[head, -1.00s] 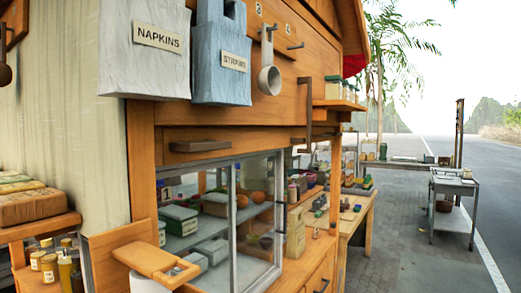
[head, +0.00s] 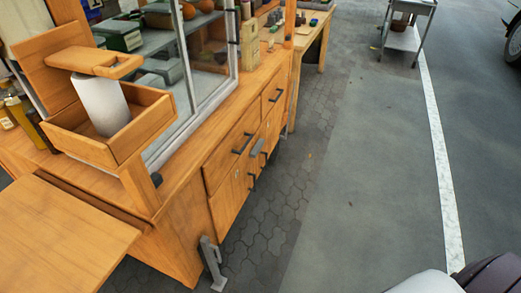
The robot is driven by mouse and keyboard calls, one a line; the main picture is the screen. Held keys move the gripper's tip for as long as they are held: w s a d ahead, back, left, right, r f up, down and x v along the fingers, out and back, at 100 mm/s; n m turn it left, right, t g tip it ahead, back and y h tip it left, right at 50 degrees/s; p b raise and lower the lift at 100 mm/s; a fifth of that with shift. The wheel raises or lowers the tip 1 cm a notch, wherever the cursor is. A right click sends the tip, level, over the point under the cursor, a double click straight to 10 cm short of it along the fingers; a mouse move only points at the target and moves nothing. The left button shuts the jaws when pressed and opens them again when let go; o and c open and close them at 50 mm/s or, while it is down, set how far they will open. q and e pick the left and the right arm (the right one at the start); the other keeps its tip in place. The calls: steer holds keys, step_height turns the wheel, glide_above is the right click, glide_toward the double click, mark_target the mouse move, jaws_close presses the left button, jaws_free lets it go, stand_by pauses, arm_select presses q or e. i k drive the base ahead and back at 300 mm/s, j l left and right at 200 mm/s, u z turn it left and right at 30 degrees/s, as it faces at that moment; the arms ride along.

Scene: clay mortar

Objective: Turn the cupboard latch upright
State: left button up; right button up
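The wooden cupboard (head: 224,184) forms the lower front of the stall, with drawers above doors. A small grey piece that looks like the latch (head: 257,148) sits on its front just below the drawers, near the dark door handles (head: 252,181). It appears slanted in this view, but it is too small to tell its exact turn. Neither of my grippers shows in the head view.
A wooden box holding a white roll (head: 101,104) stands on the counter at left. A bare wooden shelf (head: 65,235) juts out at lower left. A grey support foot (head: 212,262) stands by the cupboard's corner. Open paving (head: 340,190) lies to the right; a metal cart (head: 405,38) is farther back.

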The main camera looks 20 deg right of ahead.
mark_target(253, 154)
steer(key=i+l, duration=0.15)
steer(key=l, duration=0.15)
steer(key=i+l+u, duration=0.1)
steer(key=l, duration=0.25)
steer(key=i+l, duration=0.1)
steer(key=l, duration=0.2)
steer(key=i+l, duration=0.15)
steer(key=l, duration=0.2)
steer(key=j+u, duration=0.05)
